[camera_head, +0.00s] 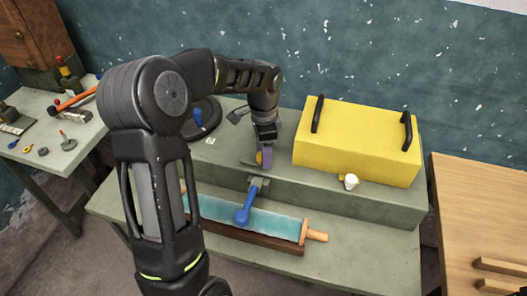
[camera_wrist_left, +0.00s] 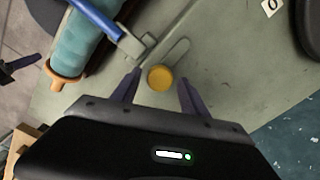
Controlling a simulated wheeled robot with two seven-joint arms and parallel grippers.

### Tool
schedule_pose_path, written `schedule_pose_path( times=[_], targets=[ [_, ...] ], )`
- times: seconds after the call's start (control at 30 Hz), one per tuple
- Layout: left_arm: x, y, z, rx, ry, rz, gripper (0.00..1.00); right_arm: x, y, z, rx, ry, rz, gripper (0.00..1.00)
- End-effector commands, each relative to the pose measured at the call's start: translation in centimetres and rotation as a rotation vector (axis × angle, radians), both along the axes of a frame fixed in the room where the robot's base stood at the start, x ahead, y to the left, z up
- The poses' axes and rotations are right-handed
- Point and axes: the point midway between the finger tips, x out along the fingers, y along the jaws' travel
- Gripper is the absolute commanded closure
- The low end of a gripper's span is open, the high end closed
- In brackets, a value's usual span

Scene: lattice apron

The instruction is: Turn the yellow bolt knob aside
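The yellow bolt knob (camera_wrist_left: 160,78) is a small round cap beside a grey slotted plate (camera_wrist_left: 176,51) on the bench step. In the head view the knob (camera_head: 259,157) is partly hidden by my left gripper (camera_head: 265,158). My left gripper also shows in the left wrist view (camera_wrist_left: 159,77), open, with one finger on each side of the knob. Gaps show between the knob and both fingers; I see no contact. My right gripper is not recognisable in either view.
A blue-handled lever (camera_head: 246,208) stands close in front of the knob, over a teal roller (camera_head: 275,221) with wooden ends. A yellow box (camera_head: 355,144) with black handles and a white knob (camera_head: 350,181) are to the right. A dark round object (camera_head: 207,126) lies to the left.

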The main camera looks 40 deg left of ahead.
Motion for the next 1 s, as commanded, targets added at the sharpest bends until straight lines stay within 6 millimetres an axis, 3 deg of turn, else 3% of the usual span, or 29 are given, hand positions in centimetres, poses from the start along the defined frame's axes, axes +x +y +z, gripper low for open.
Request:
schedule_pose_path(
  times=[0.37, 0.8, 1.0],
  targets=[
    [0.0, 0.0, 0.3, 0.001, 0.001, 0.001, 0.44, 0.0, 0.0, -0.1, 0.0, 0.0, 0.0, 0.64],
    [0.1, 0.0, 6.5, 0.001, -0.002, -0.001, 0.44, 0.1, 0.1, -0.9, 0.002, -0.004, 0.001, 0.64],
    [0.0, 0.0, 7.8, 0.0, 0.0, 0.0, 0.44, 0.1, 0.1, -0.9, 0.002, -0.004, 0.001, 0.64]
  ],
)
